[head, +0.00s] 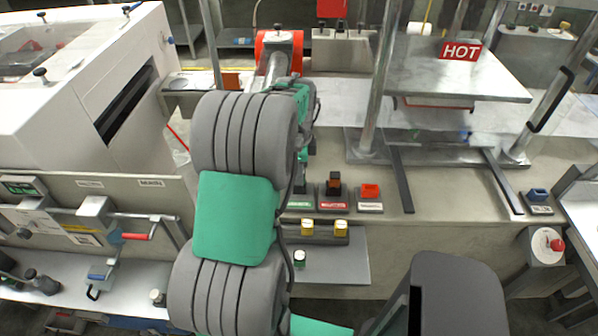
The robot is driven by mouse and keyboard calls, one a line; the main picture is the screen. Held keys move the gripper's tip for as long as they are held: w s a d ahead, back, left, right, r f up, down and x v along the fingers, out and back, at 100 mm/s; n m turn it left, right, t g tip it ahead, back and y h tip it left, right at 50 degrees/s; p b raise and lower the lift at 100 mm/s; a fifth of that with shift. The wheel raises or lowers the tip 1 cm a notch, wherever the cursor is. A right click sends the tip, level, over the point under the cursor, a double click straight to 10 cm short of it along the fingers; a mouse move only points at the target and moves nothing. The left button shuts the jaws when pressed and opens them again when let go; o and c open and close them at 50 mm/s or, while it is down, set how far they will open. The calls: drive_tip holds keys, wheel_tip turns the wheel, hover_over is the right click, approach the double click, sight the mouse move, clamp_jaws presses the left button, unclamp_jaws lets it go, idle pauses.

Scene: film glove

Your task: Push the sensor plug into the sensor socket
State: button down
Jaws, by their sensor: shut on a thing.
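My arm reaches away over the bench, and its forearm covers most of my gripper (303,160). Only a narrow dark and green strip of the gripper shows at the arm's right edge, pointing down. It is shut on the sensor plug, but the plug itself is hardly visible. Below it is a small block with a green label (300,204), likely the sensor socket; its label is too small to read. I cannot tell whether plug and socket touch.
Right of it are a red-labelled block with a dark and orange piece (334,188) and another with a red top (370,191). A press with a HOT sign (461,51) and metal posts stands right; a white machine (75,80) stands left.

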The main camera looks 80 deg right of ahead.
drive_tip(key=shift+f, duration=0.3)
drive_tip(key=c, duration=1.1)
unclamp_jaws()
wheel_tip(320, 180, up, 8)
drive_tip(key=shift+f+b, duration=0.1)
drive_tip(key=shift+b, duration=0.65)
